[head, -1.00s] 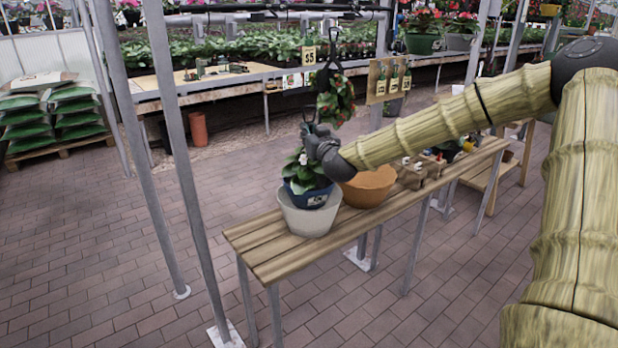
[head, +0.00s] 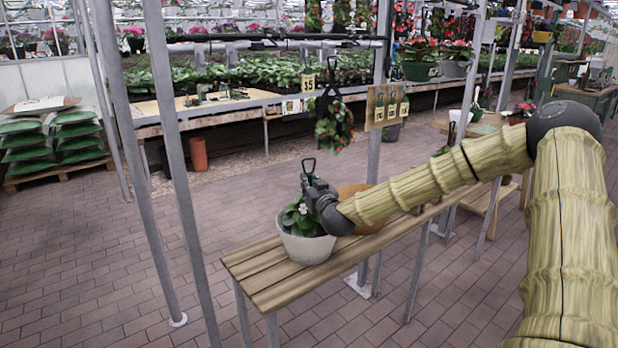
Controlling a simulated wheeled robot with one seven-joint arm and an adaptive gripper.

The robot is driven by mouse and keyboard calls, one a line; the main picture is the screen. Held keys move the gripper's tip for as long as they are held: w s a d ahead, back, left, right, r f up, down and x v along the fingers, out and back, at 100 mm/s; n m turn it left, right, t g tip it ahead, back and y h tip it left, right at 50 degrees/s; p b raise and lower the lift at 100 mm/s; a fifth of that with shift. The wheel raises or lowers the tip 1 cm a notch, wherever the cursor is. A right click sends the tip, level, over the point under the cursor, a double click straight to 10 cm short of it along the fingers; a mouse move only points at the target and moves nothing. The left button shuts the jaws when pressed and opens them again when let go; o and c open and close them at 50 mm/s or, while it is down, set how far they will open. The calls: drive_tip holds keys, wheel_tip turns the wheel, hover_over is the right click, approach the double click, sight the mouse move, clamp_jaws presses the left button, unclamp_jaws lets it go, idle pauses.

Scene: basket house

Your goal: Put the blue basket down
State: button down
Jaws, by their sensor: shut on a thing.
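The blue basket's leafy plant with white flowers (head: 300,217) shows at the mouth of a pale grey pot (head: 306,250). The basket's blue wall is hidden; it appears to sit down inside this pot, but I cannot see whether it touches the bottom. Its dark hanger loop (head: 308,165) sticks up above my gripper. My gripper (head: 309,185) is shut on the basket's hanger, just above the plant. The pot stands upright on a slatted wooden bench (head: 260,265), near its left end.
An orange-brown pot (head: 355,192) stands close behind and right of the grey pot, partly hidden by my arm. A hanging plant (head: 333,125) is behind my gripper. Metal posts (head: 170,140) rise left of the bench. The bench's left end is bare.

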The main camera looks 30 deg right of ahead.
drive_tip(key=shift+f, duration=0.35)
drive_tip(key=shift+f, duration=0.1)
drive_tip(key=c, duration=1.5)
unclamp_jaws()
drive_tip(key=shift+f, duration=0.1)
drive_tip(key=shift+o, duration=0.2)
